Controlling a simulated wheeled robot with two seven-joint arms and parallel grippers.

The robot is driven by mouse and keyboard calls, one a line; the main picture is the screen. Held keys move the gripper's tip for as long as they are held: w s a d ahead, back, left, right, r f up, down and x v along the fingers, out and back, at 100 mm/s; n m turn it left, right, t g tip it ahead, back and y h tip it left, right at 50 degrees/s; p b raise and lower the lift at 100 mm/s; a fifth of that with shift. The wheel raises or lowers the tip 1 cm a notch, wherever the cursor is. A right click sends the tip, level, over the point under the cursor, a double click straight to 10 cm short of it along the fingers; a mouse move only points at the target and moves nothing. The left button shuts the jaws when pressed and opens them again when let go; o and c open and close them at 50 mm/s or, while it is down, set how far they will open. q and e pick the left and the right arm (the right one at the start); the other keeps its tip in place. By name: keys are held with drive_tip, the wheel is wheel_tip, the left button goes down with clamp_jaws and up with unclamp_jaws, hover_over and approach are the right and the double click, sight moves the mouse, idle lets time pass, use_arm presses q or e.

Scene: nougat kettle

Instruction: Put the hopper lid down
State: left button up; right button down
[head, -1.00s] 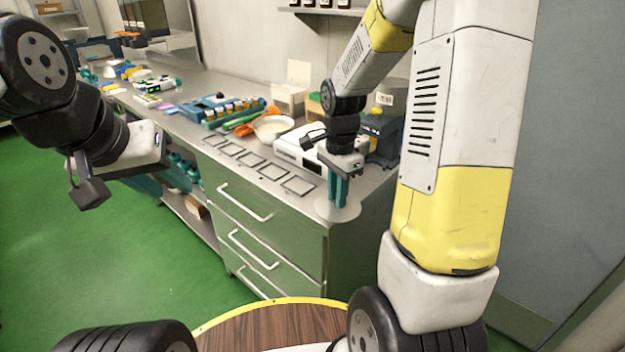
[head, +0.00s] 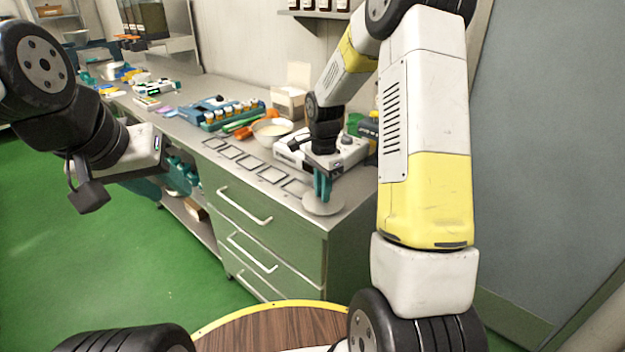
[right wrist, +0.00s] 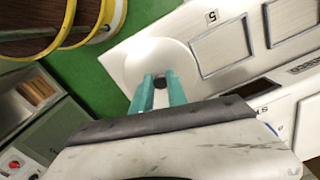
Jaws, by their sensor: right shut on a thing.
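The hopper lid (head: 322,206) is a thin, pale grey disc at the near right corner of the counter. My right gripper (head: 322,185) points down with its teal fingers shut on the lid's small dark knob. In the right wrist view the lid (right wrist: 150,62) lies flat under the fingers (right wrist: 160,88), beside the frame marked 5. I cannot tell whether the lid touches the counter or hovers over it. My left gripper (head: 180,174) is off the counter's front side, away from the lid; its teal fingers are partly hidden and their opening is unclear.
A row of square frames (head: 243,161) lies along the counter's front edge, left of the lid. A white device (head: 347,150) stands behind my right gripper. A bowl (head: 272,130) and a blue rack with small jars (head: 225,112) are farther left. Drawers (head: 250,210) are below.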

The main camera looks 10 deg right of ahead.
drive_tip(key=shift+f, duration=0.15)
drive_tip(key=c, duration=1.3)
unclamp_jaws()
drive_tip(key=s+r+n+t, duration=0.1)
drive_tip(key=s+r+n, duration=0.15)
drive_tip(key=r, duration=0.65)
drive_tip(key=s+r+n+t, duration=0.1)
drive_tip(key=s+r, duration=0.2)
drive_tip(key=r, duration=0.6)
drive_tip(key=shift+s+a+r+n+t+y, duration=0.35)
drive_tip(key=shift+s+r+n+t, duration=0.4)
drive_tip(key=shift+s+n, duration=1.7)
drive_tip(key=shift+s+a+r+n+t+y, duration=0.35)
drive_tip(key=shift+s+r+n+t, duration=0.55)
drive_tip(key=shift+s, duration=2.9)
drive_tip(key=shift+s+a+r+n+t+y, duration=0.3)
drive_tip(key=shift+s+r+n+t+y, duration=0.25)
drive_tip(key=shift+s+n, duration=1.95)
